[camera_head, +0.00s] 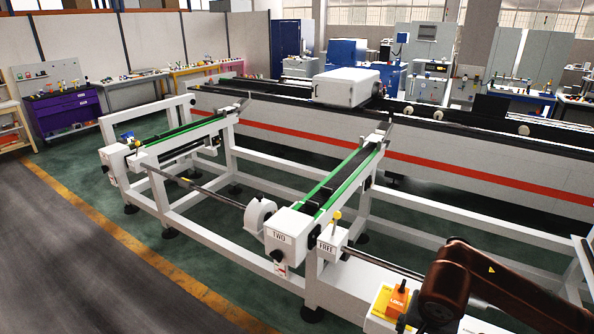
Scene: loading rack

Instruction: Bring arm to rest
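My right arm (490,282), copper-brown with a small yellow triangle mark, reaches in from the lower right corner. Its end bends down beside an orange block marked LOCK (398,299), which sits on a yellow and white housing at the bottom edge. A small dark piece shows just below the block; I cannot tell whether it belongs to my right gripper. The gripper's fingers cannot be made out, and whether they touch anything is hidden. My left arm and gripper are not in view.
A white loading rack with green-edged rails (335,188) fills the middle. Its box marked TWO (284,238) and a lever box marked FREE (331,246) stand left of my arm. A long red-striped machine (440,172) runs behind. The grey floor (70,260) at left is clear.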

